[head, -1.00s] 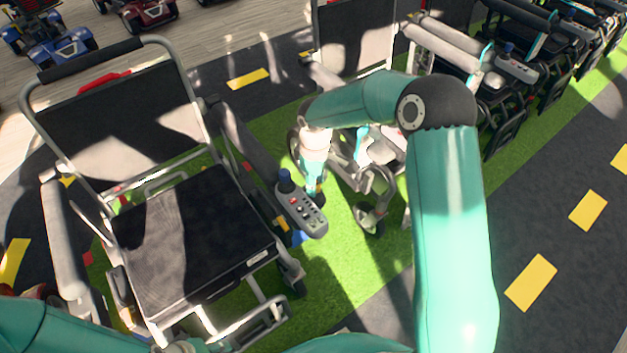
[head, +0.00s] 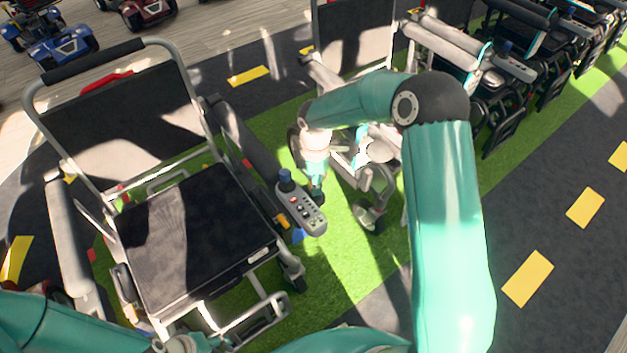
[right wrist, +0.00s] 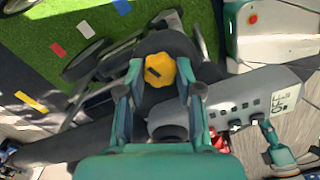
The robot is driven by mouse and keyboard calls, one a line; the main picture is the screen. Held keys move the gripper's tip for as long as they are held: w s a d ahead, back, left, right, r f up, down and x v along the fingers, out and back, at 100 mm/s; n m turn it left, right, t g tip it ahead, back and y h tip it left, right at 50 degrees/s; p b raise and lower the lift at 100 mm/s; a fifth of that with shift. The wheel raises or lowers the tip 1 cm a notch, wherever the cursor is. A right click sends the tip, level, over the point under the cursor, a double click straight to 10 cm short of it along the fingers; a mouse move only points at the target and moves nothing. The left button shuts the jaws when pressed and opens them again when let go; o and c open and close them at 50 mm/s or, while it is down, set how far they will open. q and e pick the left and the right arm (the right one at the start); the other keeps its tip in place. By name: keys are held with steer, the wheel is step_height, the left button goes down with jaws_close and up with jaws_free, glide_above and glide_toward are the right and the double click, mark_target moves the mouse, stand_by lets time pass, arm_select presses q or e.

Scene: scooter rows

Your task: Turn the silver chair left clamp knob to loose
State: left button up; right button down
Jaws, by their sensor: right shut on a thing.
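The silver chair (head: 165,55), with a black seat and backrest, stands at the left of the head view. Its grey control box (head: 305,212) with a dark joystick is on the armrest at the picture's right; a grey box also shows in the right wrist view (right wrist: 255,97). The yellow lobed clamp knob (right wrist: 160,70) has a dark mark on its face. My right gripper (right wrist: 160,82) is shut on the knob, one finger on each side. In the head view my right gripper (head: 316,188) is beyond the control box, and the knob cannot be made out.
A second chair (head: 370,165) stands close behind my right wrist. More chairs (head: 520,65) line up at the upper right. Scooters (head: 60,45) stand at the upper left. Open green turf (head: 340,250) and dark road with yellow marks lie to the right.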

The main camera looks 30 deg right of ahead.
stand_by(0.3)
steer(key=c, duration=0.8)
jaws_free()
steer(key=shift+o, duration=0.2)
step_height(320, 180, up, 12)
